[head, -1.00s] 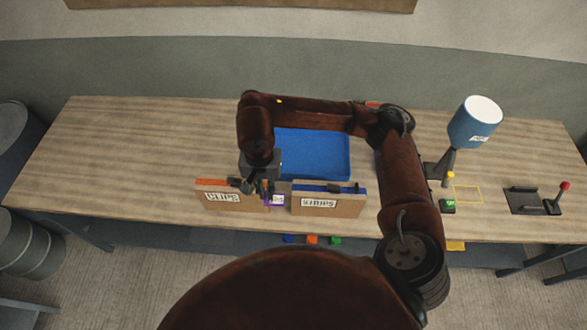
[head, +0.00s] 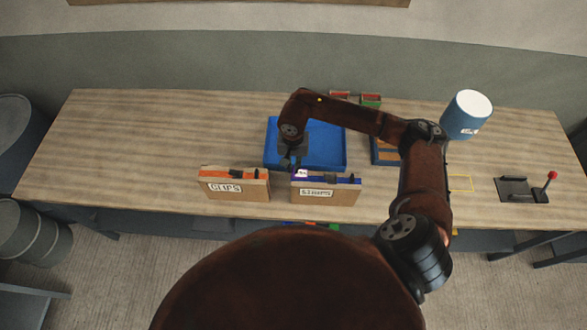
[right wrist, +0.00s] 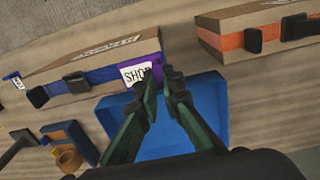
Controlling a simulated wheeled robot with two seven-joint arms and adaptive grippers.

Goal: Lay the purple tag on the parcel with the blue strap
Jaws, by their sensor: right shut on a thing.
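The parcel with the blue strap (head: 328,192) stands on the workbench, right of the parcel with the orange strap (head: 233,186). Both also show in the right wrist view, the blue-strapped one (right wrist: 95,72) at left and the orange-strapped one (right wrist: 262,32) at upper right. My right gripper (head: 292,166) is shut on the purple tag (head: 301,174), at the left end of the blue-strapped parcel's top. In the right wrist view the tag (right wrist: 135,73), with a white printed label, overlaps that end beside the fingertips (right wrist: 161,80). Whether it touches the strap is unclear. My left gripper is out of view.
A blue tray (head: 335,150) lies behind the parcels, partly under my right arm. A small blue-edged box (head: 383,152) stands right of it. A lamp with a blue shade (head: 463,120) and a fixture with a red-knobbed lever (head: 517,188) are further right. The bench's left side is clear.

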